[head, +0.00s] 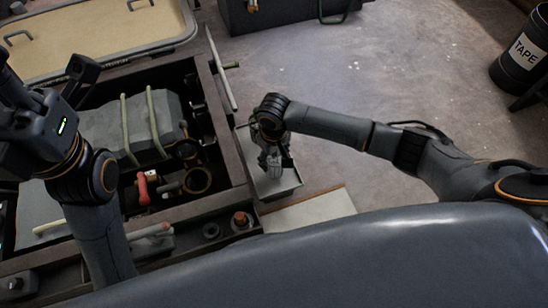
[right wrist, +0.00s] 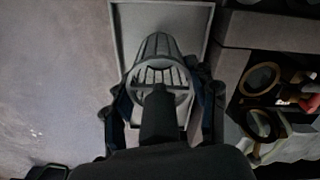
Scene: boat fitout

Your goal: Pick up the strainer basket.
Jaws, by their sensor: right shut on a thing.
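The strainer basket (right wrist: 158,50) is a grey slotted cylinder with a rim. In the right wrist view it lies between the two fingers of my right gripper (right wrist: 163,115), which is shut on it. Behind the basket is a light grey tray (right wrist: 128,20). In the head view my right gripper (head: 272,160) points down over the same tray (head: 286,185), beside the dark engine box. The basket is mostly hidden by the gripper there. Whether the basket touches the tray I cannot tell. My left arm shows at the left of the head view, but its fingertips are not clear.
The open engine box (head: 236,150) holds a grey block with pale hoses, a red-handled valve (head: 143,190) and brass rings (head: 197,180). A pale board (head: 312,213) lies in front of the tray. A black tape bin (head: 520,58) stands far right. The floor between is clear.

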